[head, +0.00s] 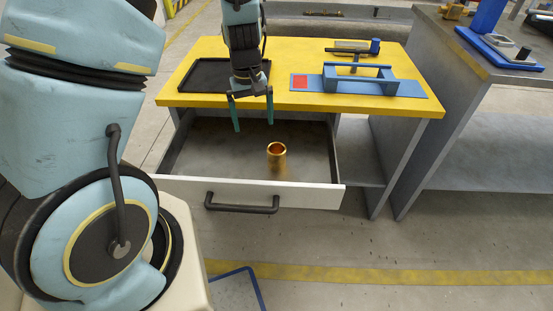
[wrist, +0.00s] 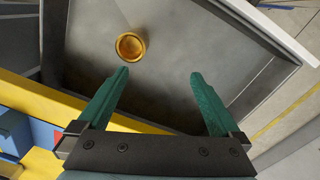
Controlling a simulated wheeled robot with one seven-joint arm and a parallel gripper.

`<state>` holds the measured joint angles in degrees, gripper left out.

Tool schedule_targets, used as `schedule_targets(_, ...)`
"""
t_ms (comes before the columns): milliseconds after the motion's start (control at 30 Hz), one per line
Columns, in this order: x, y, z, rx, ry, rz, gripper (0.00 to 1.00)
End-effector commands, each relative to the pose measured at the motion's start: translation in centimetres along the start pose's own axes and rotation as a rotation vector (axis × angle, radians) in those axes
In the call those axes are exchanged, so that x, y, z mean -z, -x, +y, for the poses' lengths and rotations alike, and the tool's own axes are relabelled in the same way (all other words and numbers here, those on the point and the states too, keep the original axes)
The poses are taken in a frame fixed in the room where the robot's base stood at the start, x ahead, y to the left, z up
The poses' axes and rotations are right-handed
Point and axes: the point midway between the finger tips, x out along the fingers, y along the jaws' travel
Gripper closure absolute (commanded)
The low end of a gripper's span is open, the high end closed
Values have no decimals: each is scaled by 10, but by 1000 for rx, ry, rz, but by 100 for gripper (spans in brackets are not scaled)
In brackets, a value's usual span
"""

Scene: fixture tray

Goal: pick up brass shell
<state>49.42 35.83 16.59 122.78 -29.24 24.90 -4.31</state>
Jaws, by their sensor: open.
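The brass shell (head: 277,154) is a short, shiny gold cylinder with an open top. It stands upright in the open drawer (head: 212,155), right of the drawer's middle. The wrist view also shows the brass shell (wrist: 130,46) from above, beyond the tip of the left finger. My gripper (head: 254,127) is open and empty, with two green fingers pointing down over the back of the drawer. In the wrist view my gripper (wrist: 160,74) has a wide gap between its fingers. The shell is apart from both fingers and outside the gap.
The drawer's white front (head: 250,193) carries a dark handle (head: 242,208). The yellow worktop (head: 400,48) overhangs the drawer's back. On it are a black tray (head: 188,88) and a blue fixture (head: 357,82) with a red square. A grey bench (head: 470,75) stands at right.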

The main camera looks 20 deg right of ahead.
Motion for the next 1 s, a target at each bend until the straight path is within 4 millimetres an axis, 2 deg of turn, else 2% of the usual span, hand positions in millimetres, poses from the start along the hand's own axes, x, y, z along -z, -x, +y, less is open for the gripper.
schedule_targets(33, -3, -18, 18, 15, -14, -2, 0)
schedule_targets(100, -5, -33, 36, 25, -20, 2, 0)
schedule_targets(267, -9, -53, 59, 37, -27, 11, 0)
schedule_targets(600, -8, -100, 60, 40, -25, 11, 0)
schedule_targets(867, -6, -118, 59, 39, -26, 12, 0)
schedule_targets(1000, -2, -138, 57, 40, -25, 11, 0)
